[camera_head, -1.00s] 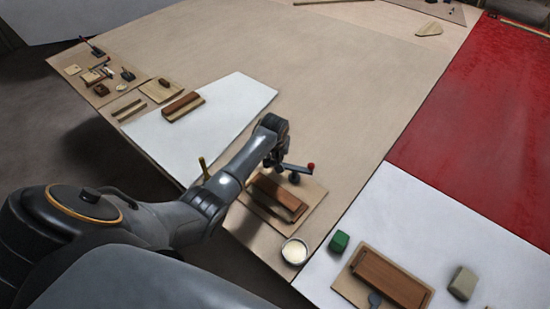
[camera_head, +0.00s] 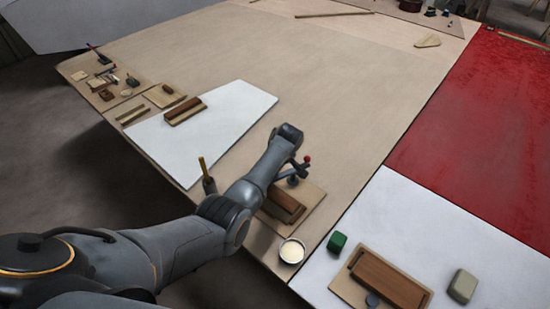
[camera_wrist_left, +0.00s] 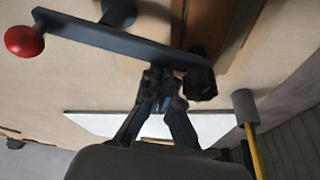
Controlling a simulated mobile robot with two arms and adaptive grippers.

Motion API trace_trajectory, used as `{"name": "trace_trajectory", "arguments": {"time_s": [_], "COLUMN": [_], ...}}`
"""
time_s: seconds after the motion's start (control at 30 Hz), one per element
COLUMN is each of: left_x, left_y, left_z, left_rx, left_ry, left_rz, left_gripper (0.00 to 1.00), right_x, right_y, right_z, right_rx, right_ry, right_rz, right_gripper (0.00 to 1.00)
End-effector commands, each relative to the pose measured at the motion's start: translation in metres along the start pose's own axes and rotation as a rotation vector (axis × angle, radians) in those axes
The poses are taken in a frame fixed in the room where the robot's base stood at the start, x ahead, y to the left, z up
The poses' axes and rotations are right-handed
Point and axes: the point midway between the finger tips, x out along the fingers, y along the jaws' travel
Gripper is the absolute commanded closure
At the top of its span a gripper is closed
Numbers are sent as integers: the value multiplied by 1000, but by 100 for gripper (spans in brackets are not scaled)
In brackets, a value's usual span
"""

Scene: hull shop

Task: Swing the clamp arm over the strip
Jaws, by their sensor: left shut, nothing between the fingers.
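The clamp arm, a dark bar (camera_wrist_left: 110,38), runs across the left wrist view from a red ball knob (camera_wrist_left: 24,41) to a dark pad (camera_wrist_left: 200,83). Its grey pivot (camera_wrist_left: 118,12) is at the top edge. The red knob also shows in the head view (camera_head: 307,158). The brown strip (camera_head: 287,204) lies on a wooden board (camera_head: 315,196), partly hidden by my left arm. The pad appears close to the strip; I cannot tell whether it is above it. My left gripper (camera_wrist_left: 160,85) is shut and empty beside the bar near the pad. My right gripper is not seen.
A bowl of pale stuff (camera_head: 292,251) stands beside the board. A green block (camera_head: 337,242), another brown block (camera_head: 390,280) and a grey-beige block (camera_head: 463,286) are at the front right. A yellow-handled tool (camera_head: 204,172) stands left of my arm. Bare table (camera_head: 350,90) lies beyond.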

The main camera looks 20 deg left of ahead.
Motion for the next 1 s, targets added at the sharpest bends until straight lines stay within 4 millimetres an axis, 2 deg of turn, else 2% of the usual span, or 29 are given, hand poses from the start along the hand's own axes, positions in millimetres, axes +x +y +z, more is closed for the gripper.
{"name": "trace_trajectory", "arguments": {"time_s": [0.3, 1.0], "left_x": [-6, -8], "left_y": [-1, -2], "left_z": [15, 24], "left_rx": [-217, -214], "left_ry": [-3, -3], "left_rz": [-74, -74], "left_gripper": [100, 100], "right_x": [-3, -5], "right_y": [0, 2], "right_z": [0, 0], "right_rx": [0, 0], "right_ry": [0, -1], "right_rz": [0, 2], "right_gripper": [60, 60]}}
